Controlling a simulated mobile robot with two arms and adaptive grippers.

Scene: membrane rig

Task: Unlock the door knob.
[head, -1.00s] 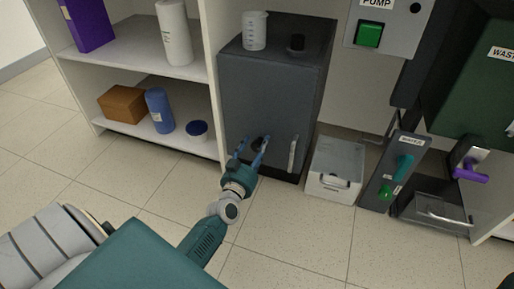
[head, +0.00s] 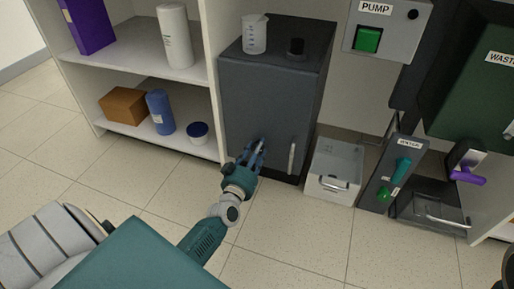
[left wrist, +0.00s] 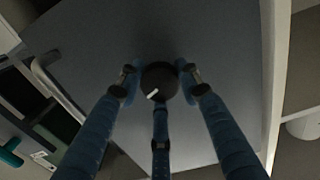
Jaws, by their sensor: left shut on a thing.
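The dark grey cabinet (head: 262,100) stands on the floor beside the shelf. Its round black door knob (left wrist: 159,82) has a white mark that points to the lower left in the left wrist view. My left gripper (head: 257,147) is at the cabinet door; its blue fingers (left wrist: 158,88) are closed around the knob from both sides, with a third finger below. In the head view the fingers hide the knob. The door's vertical handle (head: 292,157) is to the right of the gripper. My right gripper is not clearly in view.
A grey box (head: 335,165) and the water valve panel (head: 394,172) stand to the right. The shelf (head: 140,60) is at the left. The floor in front is clear.

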